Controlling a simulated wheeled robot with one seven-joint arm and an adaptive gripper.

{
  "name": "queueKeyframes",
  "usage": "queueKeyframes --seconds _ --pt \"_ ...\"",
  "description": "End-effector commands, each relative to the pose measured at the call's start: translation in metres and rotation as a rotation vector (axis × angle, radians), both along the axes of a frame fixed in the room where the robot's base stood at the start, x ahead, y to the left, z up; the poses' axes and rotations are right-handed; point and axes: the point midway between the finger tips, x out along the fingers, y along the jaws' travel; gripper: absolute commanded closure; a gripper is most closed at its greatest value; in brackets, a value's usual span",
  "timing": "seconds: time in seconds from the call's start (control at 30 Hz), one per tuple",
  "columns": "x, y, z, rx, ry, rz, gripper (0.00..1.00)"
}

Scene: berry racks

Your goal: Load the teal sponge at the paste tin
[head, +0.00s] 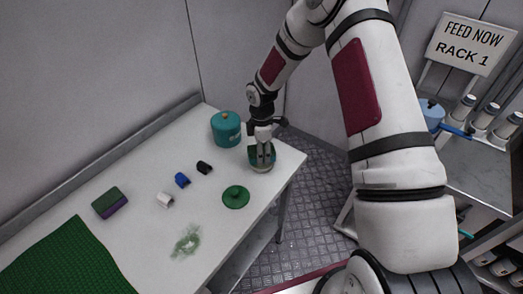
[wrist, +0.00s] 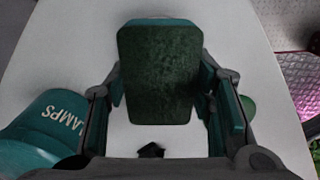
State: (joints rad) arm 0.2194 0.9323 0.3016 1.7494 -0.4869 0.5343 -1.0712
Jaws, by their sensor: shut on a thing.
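My gripper (head: 262,152) is low over the far right corner of the white table, fingers pointing down. In the wrist view my gripper (wrist: 160,95) is shut on the teal sponge (wrist: 158,75), which shows a dark green face and a teal edge. In the head view a round, pale-rimmed tin (head: 262,169), seemingly the paste tin, is right under the fingers. The fingers partly hide the sponge and the tin, and I cannot tell whether they touch. A green round lid with a knob (head: 235,197) lies nearer on the table.
A teal canister (head: 226,130), marked "LAMPS" in the wrist view (wrist: 45,130), stands close left of my gripper.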

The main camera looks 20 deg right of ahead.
Motion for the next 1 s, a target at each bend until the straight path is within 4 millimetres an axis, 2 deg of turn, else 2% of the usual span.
queueKeyframes --seconds 1.0 --pt "-0.0001 0.0000 -0.0082 0.000 0.001 0.000 0.74"
